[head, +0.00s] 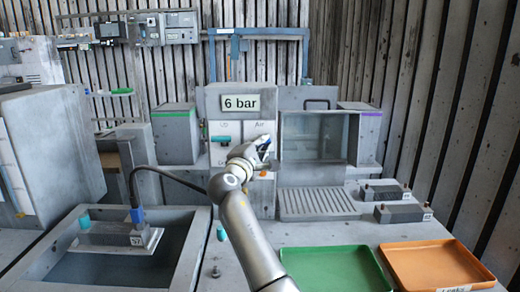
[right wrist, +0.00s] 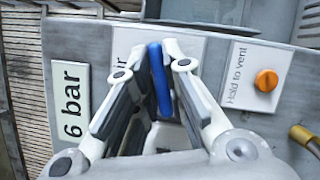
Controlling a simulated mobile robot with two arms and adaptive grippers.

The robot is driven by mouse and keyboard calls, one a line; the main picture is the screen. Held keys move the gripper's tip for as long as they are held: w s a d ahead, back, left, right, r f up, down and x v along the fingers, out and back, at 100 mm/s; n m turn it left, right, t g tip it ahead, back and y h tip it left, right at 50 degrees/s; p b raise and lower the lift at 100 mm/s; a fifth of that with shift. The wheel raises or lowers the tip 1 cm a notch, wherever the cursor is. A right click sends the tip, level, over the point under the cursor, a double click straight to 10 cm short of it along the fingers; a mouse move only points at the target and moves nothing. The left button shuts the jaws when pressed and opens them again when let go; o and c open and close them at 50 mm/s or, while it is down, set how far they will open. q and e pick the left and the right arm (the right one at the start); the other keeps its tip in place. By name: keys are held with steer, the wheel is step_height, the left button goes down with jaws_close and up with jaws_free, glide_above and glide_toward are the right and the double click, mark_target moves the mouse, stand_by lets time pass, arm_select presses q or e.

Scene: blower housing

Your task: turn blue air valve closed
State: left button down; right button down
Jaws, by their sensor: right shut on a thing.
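The blue air valve handle (right wrist: 159,79) is a slim blue bar on a light panel, in the middle of the right wrist view. It runs nearly up and down in that picture. The two fingers of my right gripper (right wrist: 160,85) stand on either side of it and are shut on it. In the head view my right gripper (head: 264,148) is at the panel below the "Air" label, and it hides most of the handle. The "Air" label is partly covered by a finger in the right wrist view. My left gripper is in neither view.
A "6 bar" sign (head: 241,103) is above the panel. An orange button (right wrist: 266,81) labelled "Hold to vent" is beside the valve. A teal lever (head: 221,139) is left of my gripper. A green tray (head: 335,250) and an orange tray (head: 437,249) lie at front right.

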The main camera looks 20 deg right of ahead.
steer(key=shift+m+g+y, duration=0.3)
steer(key=shift+m+g, duration=0.3)
steer(key=shift+m, duration=1.1)
steer(key=shift+f, duration=0.1)
steer(key=c, duration=1.5)
jaws_free()
steer(key=v, duration=0.7)
steer(key=shift+s, duration=0.25)
steer(key=shift+a, duration=0.1)
